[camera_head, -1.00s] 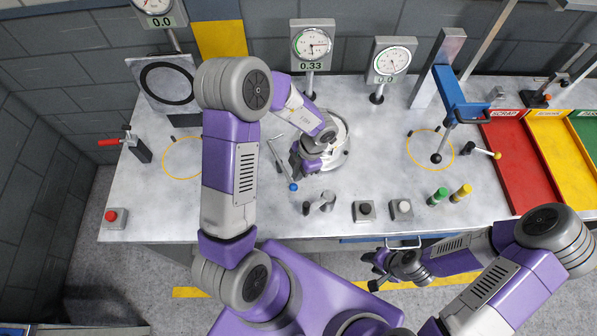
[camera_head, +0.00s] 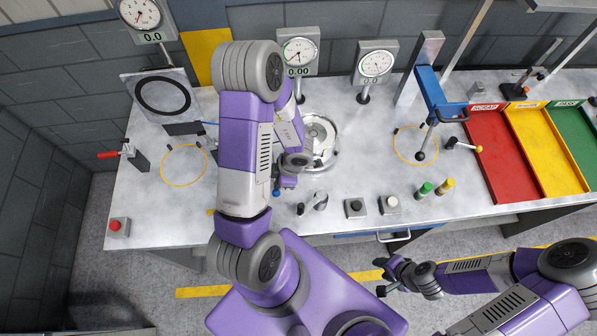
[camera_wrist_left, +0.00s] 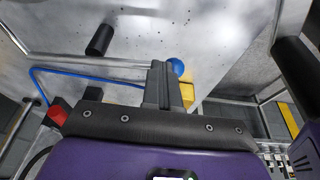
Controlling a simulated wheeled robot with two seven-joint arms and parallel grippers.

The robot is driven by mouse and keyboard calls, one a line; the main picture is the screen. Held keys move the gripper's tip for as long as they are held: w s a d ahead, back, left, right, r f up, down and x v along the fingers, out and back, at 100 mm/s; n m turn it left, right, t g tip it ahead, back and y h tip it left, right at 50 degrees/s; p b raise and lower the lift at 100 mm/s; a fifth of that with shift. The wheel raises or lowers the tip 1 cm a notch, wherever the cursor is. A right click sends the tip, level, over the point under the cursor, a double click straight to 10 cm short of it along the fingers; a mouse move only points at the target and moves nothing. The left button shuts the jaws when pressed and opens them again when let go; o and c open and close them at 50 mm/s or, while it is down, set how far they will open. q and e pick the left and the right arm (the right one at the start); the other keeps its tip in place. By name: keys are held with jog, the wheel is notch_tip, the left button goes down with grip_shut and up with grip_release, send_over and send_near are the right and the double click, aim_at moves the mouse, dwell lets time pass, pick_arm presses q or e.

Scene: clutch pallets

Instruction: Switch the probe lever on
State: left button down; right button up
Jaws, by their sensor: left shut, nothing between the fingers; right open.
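A lever with a blue ball knob (camera_head: 276,193), which I take to be the probe lever, is at the front left of the round metal fixture (camera_head: 331,135); my left arm hides its shaft in the head view. In the left wrist view the blue knob (camera_wrist_left: 178,67) shows just behind my left fingertips, with a thin metal rod leading left. My left gripper (camera_head: 288,182) is shut and empty beside the knob; it also shows in the wrist view (camera_wrist_left: 163,75). I cannot tell whether they touch. My right gripper (camera_head: 382,276) is open and empty before the table's front edge.
The middle gauge (camera_head: 299,53) reads 0.00. A blue arm-like stand (camera_head: 433,92) and red (camera_head: 498,160) and yellow bins are to the right. Knobs, a green peg (camera_head: 424,189) and a yellow peg line the front. A red-handled clamp (camera_head: 131,155) is at left.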

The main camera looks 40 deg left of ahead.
pick_arm(q)
jog(key=shift+s+f, duration=0.1)
jog(key=shift+s, duration=0.05)
jog(key=shift+d, duration=0.2)
jog(key=w+d+r+p, duration=0.1)
jog(key=w+d+r, duration=0.3)
jog(key=r, duration=0.6)
jog(key=shift+w+d+r+p, duration=0.15)
jog(key=shift+w+r+p, duration=0.2)
jog(key=shift+w, duration=0.25)
jog(key=shift+f, duration=0.1)
